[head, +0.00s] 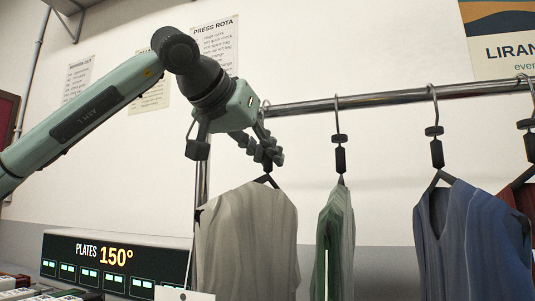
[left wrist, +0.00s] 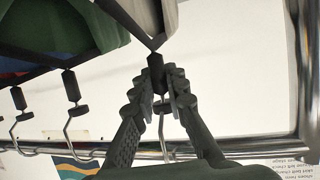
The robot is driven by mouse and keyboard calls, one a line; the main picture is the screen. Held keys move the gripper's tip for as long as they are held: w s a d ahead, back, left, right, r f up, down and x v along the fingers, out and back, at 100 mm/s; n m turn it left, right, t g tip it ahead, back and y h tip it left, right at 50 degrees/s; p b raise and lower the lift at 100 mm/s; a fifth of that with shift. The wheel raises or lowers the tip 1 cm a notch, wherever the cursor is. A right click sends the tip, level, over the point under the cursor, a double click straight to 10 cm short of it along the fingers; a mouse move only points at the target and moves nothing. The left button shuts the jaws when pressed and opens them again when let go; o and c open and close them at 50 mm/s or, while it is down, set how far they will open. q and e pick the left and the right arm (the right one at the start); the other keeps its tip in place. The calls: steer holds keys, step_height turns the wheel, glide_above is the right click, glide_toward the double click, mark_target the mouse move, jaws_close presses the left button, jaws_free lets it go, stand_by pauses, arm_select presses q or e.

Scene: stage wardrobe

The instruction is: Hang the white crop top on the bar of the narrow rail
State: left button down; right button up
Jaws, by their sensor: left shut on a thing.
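The white crop top (head: 247,240), greyish white in this light, hangs on a dark hanger below my left gripper (head: 268,154), at the left end of the rail bar (head: 385,99). My left gripper is shut on the dark block of this hanger (left wrist: 154,82), between the fingertips in the left wrist view (left wrist: 160,92). The hanger's metal hook (left wrist: 163,125) reaches the bar (left wrist: 120,151) in that view; I cannot tell whether it rests on it. In the head view the gripper hides most of the hook. My right gripper is out of view.
A green garment (head: 337,240), a blue one (head: 472,240) and a red one (head: 517,205) hang to the right on the bar. The rail's left post (head: 201,180) stands close to the crop top. A lit plates panel (head: 115,265) is at lower left.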

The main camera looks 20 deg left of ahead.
arm_select(q)
steer(key=c, duration=1.5)
jaws_free()
steer(key=shift+o, duration=0.2)
steer(key=v, duration=1.2)
